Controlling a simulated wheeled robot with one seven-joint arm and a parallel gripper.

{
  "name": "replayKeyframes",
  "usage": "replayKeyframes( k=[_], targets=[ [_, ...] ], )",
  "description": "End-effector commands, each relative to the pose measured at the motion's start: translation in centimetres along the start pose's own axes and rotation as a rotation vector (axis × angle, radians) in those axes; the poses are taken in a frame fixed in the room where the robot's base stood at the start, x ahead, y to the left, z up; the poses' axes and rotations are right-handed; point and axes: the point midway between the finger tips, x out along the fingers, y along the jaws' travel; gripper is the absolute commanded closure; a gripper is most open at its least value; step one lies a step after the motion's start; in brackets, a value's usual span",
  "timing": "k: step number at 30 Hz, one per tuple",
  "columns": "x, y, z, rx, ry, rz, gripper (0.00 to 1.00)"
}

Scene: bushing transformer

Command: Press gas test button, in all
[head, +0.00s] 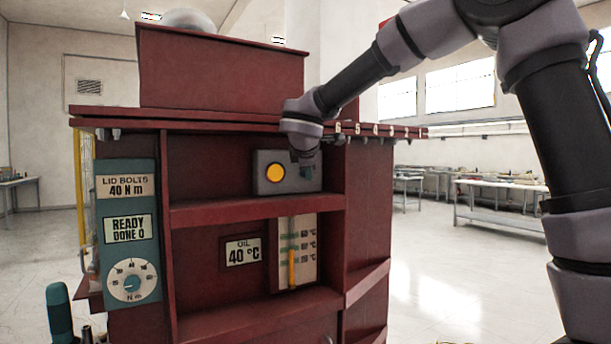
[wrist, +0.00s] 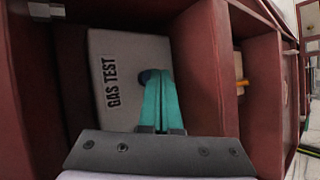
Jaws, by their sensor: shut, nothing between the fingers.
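The gas test box (head: 262,184) is a grey box on the upper shelf of the dark red transformer, with a round yellow disc on its left side. In the wrist view the box (wrist: 110,105) shows the words GAS TEST, turned sideways. A dark blue round button (wrist: 146,77) on its face is partly hidden by my fingertips. My gripper (wrist: 156,75) has teal fingers, shut together and empty, with the tips over the button. I cannot tell whether they touch it. In the head view my gripper (head: 306,170) is at the box's right side, largely covered by my wrist.
The shelf edge (head: 255,212) runs below the box, and the lid rim (head: 230,121) overhangs above it. A red upright post (head: 360,205) stands to the right. An oil gauge (head: 296,252) and a lid bolts panel (head: 128,235) are nearby.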

Motion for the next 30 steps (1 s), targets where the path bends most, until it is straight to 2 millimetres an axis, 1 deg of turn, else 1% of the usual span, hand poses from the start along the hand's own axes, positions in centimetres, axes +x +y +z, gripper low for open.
replayKeyframes(
  k=[30],
  targets=[
    [0.71,0.49,-0.52,0.0,0.0,0.0,1.0]
  ],
)
